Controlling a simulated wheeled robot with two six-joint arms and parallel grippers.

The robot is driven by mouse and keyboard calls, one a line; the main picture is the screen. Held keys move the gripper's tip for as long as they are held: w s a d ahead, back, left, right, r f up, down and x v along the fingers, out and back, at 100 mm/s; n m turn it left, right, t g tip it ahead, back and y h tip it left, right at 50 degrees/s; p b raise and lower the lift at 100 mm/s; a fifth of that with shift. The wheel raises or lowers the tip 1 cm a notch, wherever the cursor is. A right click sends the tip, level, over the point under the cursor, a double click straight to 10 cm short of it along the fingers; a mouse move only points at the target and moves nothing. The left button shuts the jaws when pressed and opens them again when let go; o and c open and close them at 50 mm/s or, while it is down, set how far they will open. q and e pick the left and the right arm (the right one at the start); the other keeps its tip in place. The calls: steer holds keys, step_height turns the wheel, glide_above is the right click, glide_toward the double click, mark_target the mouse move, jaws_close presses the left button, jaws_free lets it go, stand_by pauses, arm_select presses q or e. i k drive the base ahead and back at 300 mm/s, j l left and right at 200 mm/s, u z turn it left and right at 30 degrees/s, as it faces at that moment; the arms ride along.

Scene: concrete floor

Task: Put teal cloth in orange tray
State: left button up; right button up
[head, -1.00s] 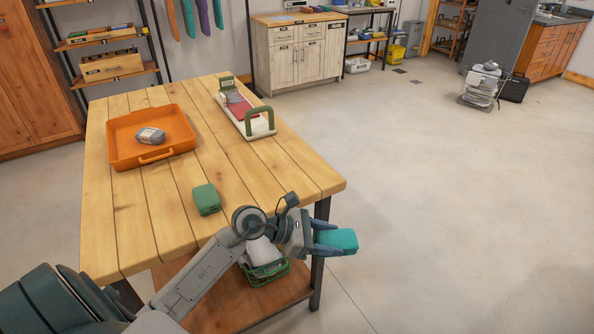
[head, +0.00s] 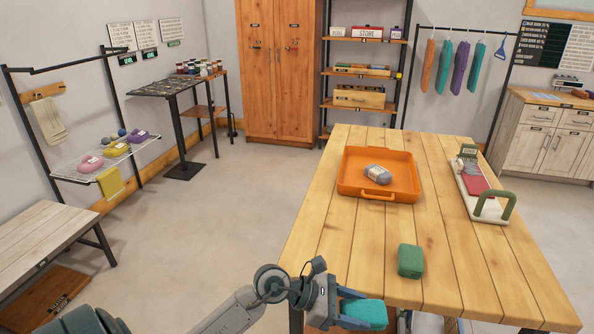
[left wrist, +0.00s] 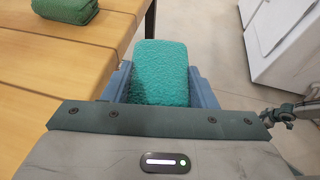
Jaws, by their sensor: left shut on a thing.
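My left gripper (head: 345,308) is shut on the teal cloth (head: 368,313), a folded, fuzzy block, at the near edge of the wooden table. In the left wrist view the teal cloth (left wrist: 160,72) sits between the two blue fingers. The orange tray (head: 350,188) lies on the table farther back, with a low rim and a handle at its near side. A grey bundle (head: 377,174) lies inside the tray. My right gripper is not in view.
A green folded cloth (head: 410,260) lies on the table (head: 330,240) between my gripper and the tray. A white-and-red board with green handles (head: 480,190) stands at the table's right.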

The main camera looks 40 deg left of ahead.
mark_target(392, 170)
steer(key=u, duration=1.9)
steer(key=i+j+u, duration=0.35)
steer(key=i+u, duration=0.25)
steer(key=u, duration=0.15)
steer(key=i+j+u, duration=0.1)
steer(key=i+u, duration=0.25)
steer(key=i+l+z, duration=0.1)
steer(key=i+z, duration=0.35)
steer(key=i+j+z, duration=0.15)
steer(key=i+z, duration=0.25)
steer(key=i, duration=0.25)
steer(key=i+j+z, duration=0.3)
steer(key=i+z, duration=0.5)
steer(key=i, duration=1.55)
steer(key=i+z, duration=0.2)
steer(key=z, duration=0.25)
steer(key=i+j+z, duration=0.1)
steer(key=z, duration=0.35)
steer(key=i+j+z, duration=0.2)
steer(key=z, duration=0.25)
